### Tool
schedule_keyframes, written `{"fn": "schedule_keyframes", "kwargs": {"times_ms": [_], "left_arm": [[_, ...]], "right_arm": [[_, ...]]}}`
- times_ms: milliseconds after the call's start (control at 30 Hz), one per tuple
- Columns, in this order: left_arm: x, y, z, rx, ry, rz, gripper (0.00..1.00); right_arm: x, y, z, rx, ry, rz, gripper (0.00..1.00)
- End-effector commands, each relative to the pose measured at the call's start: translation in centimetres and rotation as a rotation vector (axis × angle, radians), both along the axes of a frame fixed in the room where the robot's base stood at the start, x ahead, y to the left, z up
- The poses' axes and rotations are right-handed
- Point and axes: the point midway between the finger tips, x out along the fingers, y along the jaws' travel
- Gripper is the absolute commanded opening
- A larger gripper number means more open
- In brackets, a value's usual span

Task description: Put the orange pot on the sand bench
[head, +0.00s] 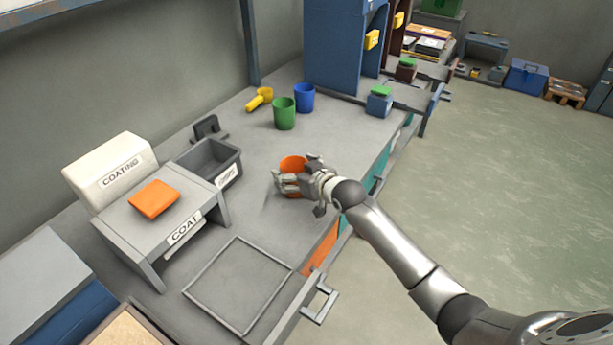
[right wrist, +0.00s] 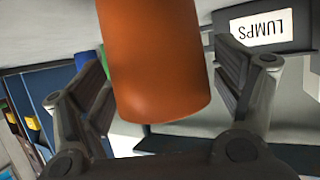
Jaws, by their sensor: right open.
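The orange pot (head: 292,162) stands on the long grey workbench (head: 250,207), near its front edge. My right gripper (head: 290,182) is at the pot, its fingers low around it and hiding part of it. In the right wrist view the pot (right wrist: 158,60) is between the spread fingers of my right gripper (right wrist: 160,85), with a gap on the left finger's side. The gripper is open. No label reading "sand" shows; a tan surface (head: 130,328) is cut off at the lower left. My left gripper is not in view.
A grey bin (head: 207,160), a COAT stand (head: 180,218) with an orange slab (head: 154,198), and a COATING box (head: 110,170) are left. An empty frame (head: 212,263) lies in front.

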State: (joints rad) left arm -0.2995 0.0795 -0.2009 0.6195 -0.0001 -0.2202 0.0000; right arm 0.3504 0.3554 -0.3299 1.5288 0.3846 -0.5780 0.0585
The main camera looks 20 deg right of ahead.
Motion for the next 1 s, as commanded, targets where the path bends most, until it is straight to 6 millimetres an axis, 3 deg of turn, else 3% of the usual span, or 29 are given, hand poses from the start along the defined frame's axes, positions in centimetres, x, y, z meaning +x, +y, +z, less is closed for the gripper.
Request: {"fn": "schedule_keyframes", "kwargs": {"times_ms": [600, 1000], "left_arm": [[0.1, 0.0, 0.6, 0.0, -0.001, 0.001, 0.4], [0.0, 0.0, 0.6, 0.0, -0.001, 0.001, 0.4]], "right_arm": [[-8.4, -2.3, 3.4, -0.003, 0.003, 0.0, 0.86], [-10.4, -2.9, 4.4, -0.001, 0.003, -0.001, 0.86]]}}
